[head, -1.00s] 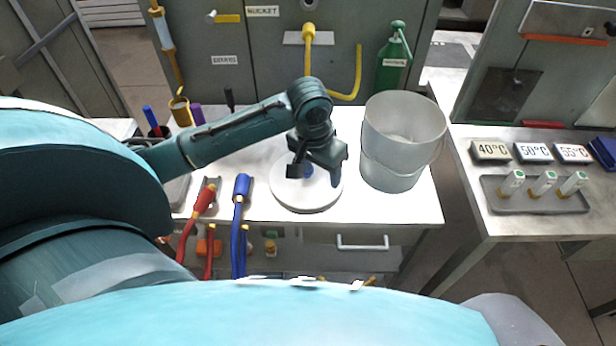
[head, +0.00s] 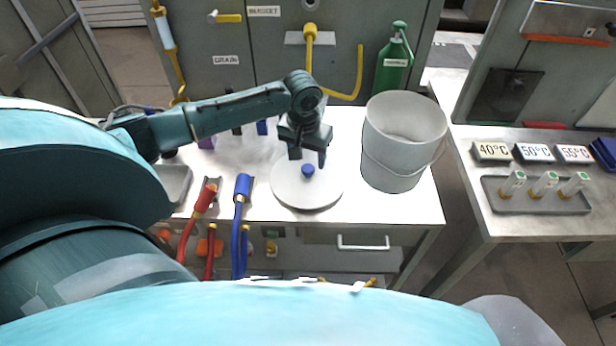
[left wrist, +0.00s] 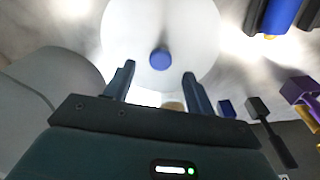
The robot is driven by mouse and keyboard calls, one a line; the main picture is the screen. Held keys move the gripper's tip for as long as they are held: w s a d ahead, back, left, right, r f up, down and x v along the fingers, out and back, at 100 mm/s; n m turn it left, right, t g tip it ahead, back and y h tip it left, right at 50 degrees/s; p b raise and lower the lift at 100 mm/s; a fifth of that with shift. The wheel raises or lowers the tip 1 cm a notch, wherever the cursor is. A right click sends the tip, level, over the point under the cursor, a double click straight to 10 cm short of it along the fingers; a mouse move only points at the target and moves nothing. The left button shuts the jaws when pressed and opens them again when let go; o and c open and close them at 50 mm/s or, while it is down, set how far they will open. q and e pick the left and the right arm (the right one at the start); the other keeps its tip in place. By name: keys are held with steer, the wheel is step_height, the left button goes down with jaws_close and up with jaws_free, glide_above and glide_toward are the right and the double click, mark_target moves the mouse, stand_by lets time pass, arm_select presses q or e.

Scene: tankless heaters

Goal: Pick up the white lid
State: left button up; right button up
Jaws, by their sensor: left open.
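The white lid (head: 305,194) lies flat on the white tabletop, left of the bucket. It is a round disc with a blue knob (head: 308,170) at its middle. My left gripper (head: 308,157) is open and empty, just behind the knob in the head view, over the lid's far part. In the left wrist view the lid (left wrist: 185,25) fills the top middle. The knob (left wrist: 160,58) shows between and just beyond the two fingertips (left wrist: 158,72), with a gap on both sides. My right gripper is not in view.
A translucent bucket (head: 392,165) stands close to the lid's right. Red (head: 205,198) and blue (head: 241,188) hose handles stand at the table's front left. A green bottle (head: 393,62) is behind the bucket. A side table at right holds a grey tray (head: 540,208) and temperature signs.

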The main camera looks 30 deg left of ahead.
mark_target(308, 168)
arm_select(q)
steer(key=f, duration=0.4)
steer(key=shift+w+f, duration=0.2)
steer(key=shift+c, duration=0.2)
steer(key=shift+a, duration=0.1)
steer(key=c, duration=1)
